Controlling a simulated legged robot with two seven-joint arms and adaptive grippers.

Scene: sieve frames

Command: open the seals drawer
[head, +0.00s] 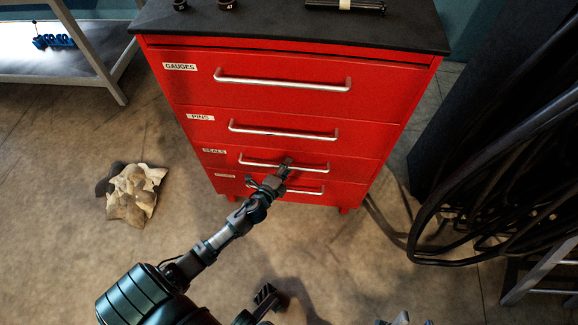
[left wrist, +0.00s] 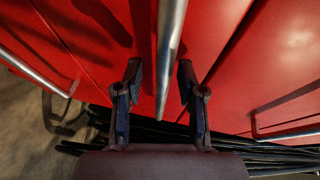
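The seals drawer (head: 345,171) is the third from the top in a red cabinet, with a small white SEALS label (head: 214,152) at its upper left. Its front looks flush with the cabinet. A silver bar handle (head: 255,163) runs across it. My left gripper (head: 284,166) is at the middle of this handle and hides part of it. In the left wrist view, my gripper's two fingers (left wrist: 159,85) stand apart, and the handle bar (left wrist: 168,45) runs between them with a gap on both sides.
The gauges drawer (head: 380,105) and pins drawer (head: 360,140) above look shut; another drawer lies below. A crumpled cloth-like heap (head: 131,194) lies on the floor at left. Thick black cables (head: 450,225) hang at right. Floor in front of the cabinet is mostly clear.

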